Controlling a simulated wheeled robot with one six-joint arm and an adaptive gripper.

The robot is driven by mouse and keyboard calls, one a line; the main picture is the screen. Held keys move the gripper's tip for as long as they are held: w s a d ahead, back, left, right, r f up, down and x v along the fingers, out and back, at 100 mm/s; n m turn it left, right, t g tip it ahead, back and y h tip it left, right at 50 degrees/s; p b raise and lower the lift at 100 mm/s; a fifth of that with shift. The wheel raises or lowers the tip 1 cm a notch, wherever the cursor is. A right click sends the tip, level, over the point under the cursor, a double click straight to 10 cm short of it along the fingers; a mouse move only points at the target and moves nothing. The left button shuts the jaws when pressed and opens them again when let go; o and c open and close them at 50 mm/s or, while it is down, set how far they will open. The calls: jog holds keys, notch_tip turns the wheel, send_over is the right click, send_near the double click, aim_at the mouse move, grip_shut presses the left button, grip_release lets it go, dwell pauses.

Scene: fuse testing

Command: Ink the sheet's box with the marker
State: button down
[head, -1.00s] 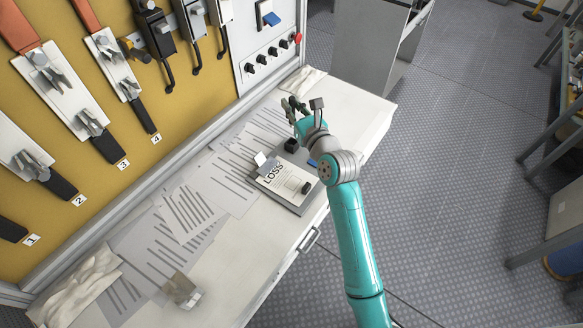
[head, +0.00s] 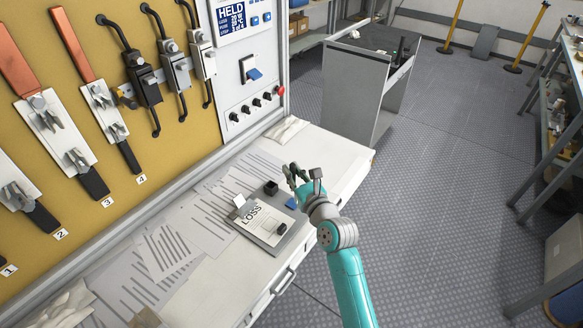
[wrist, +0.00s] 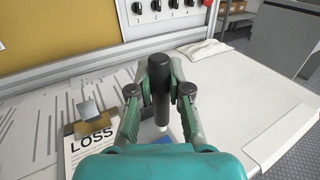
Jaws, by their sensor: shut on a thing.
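My gripper (wrist: 160,92) is shut on a black marker (wrist: 160,80), held upright with its pale tip down. In the head view my gripper (head: 296,174) is above the bench, to the right of the clipboard's far end. The sheet (head: 261,221), headed LOSS, lies on a clipboard (head: 240,229) near the bench's front edge. The sheet (wrist: 90,150) also shows at the lower left of the wrist view, partly hidden by my arm. I cannot make out its box. The marker is apart from the sheet.
A small black block (head: 271,187) and a blue item (head: 291,203) are beside the clipboard. A dark object (head: 282,229) sits at the sheet's lower right. Loose printed papers (head: 180,245) cover the bench's left. A switch panel (head: 245,70) rises behind.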

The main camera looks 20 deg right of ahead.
jog(key=shift+f, duration=2.6)
jog(key=shift+f, duration=0.55)
jog(key=shift+r, duration=3.55)
